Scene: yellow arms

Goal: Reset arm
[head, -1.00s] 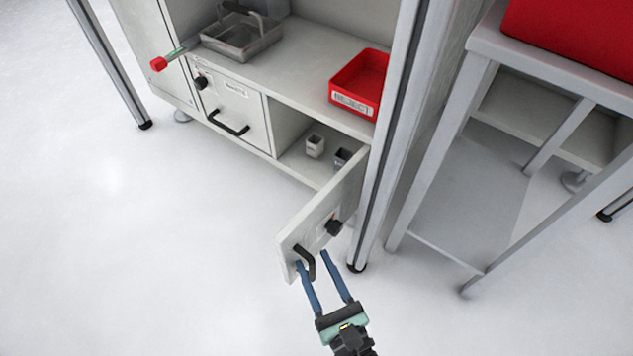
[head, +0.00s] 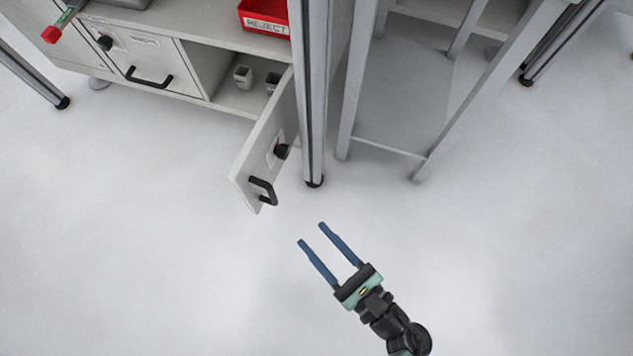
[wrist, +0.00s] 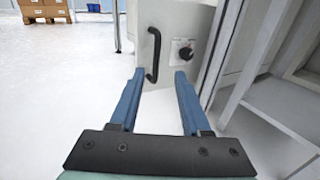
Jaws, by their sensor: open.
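My gripper (head: 311,234) has two blue fingers, spread apart and empty. In the head view it is over the white floor, below and to the right of the open cabinet door (head: 256,157), apart from its black handle (head: 263,190). In the wrist view my gripper (wrist: 156,73) points toward the door (wrist: 176,22), with the handle (wrist: 153,55) seen between the fingertips. A black knob (head: 281,151) sits on the door.
A metal post (head: 314,100) stands just right of the door. A grey table frame (head: 385,150) is farther right. The open compartment holds two small cups (head: 243,76). A red REJECT bin (head: 264,17) is on the counter. The floor (head: 150,260) around my gripper is clear.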

